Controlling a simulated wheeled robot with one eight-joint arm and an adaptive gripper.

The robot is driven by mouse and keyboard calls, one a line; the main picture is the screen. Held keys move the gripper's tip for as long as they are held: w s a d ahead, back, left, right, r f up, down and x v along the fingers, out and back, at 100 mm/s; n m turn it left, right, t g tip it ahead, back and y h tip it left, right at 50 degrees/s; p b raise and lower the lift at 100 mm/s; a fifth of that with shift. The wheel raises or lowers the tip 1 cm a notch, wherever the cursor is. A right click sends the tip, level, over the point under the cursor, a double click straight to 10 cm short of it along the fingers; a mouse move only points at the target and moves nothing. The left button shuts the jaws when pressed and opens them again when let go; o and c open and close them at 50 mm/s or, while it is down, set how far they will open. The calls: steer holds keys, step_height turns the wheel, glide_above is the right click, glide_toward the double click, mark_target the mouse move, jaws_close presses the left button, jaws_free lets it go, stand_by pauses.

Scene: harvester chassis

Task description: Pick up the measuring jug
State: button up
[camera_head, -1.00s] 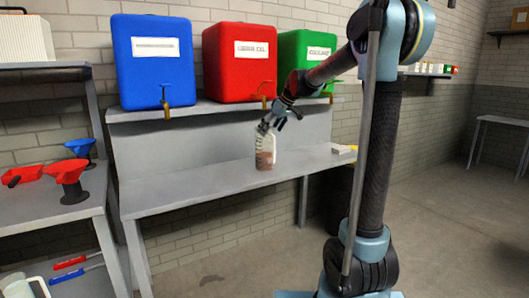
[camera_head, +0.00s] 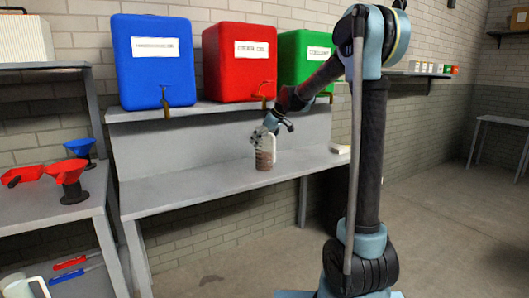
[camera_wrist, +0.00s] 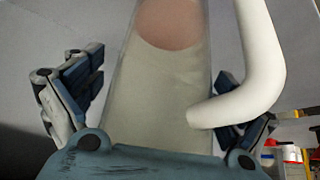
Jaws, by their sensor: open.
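The measuring jug (camera_head: 265,158), clear-walled with pinkish-brown contents at the bottom, stands upright on the grey bench below the red container. My gripper (camera_head: 272,133) is at the jug's top, coming down from above and partly hiding its upper part. In the wrist view the jug's pale see-through body (camera_wrist: 155,95) lies between the two spread fingers of my gripper (camera_wrist: 160,98). Its thick white handle (camera_wrist: 262,60) curves down on the right, close to the right finger. A gap shows between the left finger and the jug; contact on the right is unclear.
Blue (camera_head: 153,62), red (camera_head: 239,62) and green (camera_head: 305,60) containers with taps stand on the shelf above. The bench (camera_head: 190,190) is clear left of the jug. A red funnel (camera_head: 66,172) stands on the left table; a white handled vessel (camera_head: 22,287) is below.

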steer(key=c, duration=1.6)
